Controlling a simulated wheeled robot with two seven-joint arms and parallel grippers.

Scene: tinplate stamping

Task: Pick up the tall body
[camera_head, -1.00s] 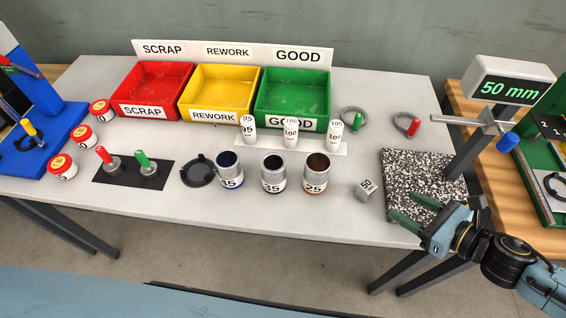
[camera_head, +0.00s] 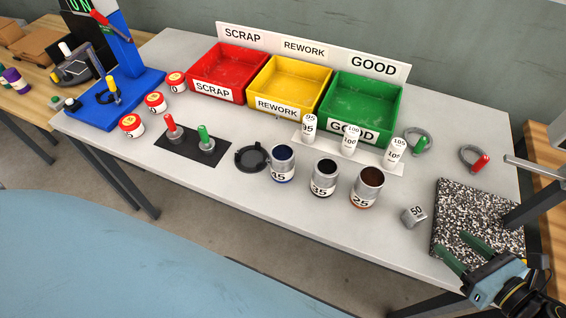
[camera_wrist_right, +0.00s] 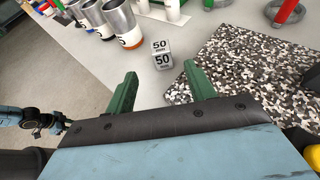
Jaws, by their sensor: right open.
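Three open metal can bodies stand upright in a row near the table's front edge: one with a dark blue inside (camera_head: 283,163), a black one in the middle (camera_head: 323,178) and one with a brown inside (camera_head: 367,187). They look close in height; I cannot tell which is the tall one. My right gripper (camera_head: 461,250) is open and empty over the front of the speckled plate, right of the cans. The right wrist view shows its two green fingers (camera_wrist_right: 162,95) apart, with cans at the upper left. Part of my left arm shows there, its gripper unclear.
A small 50 mm block (camera_head: 413,215) lies between the brown can and the speckled plate (camera_head: 480,212). White numbered cylinders (camera_head: 351,141) stand behind the cans. A black ring (camera_head: 252,157) lies left. Red (camera_head: 244,77), yellow (camera_head: 318,88) and green (camera_head: 394,106) bins stand behind.

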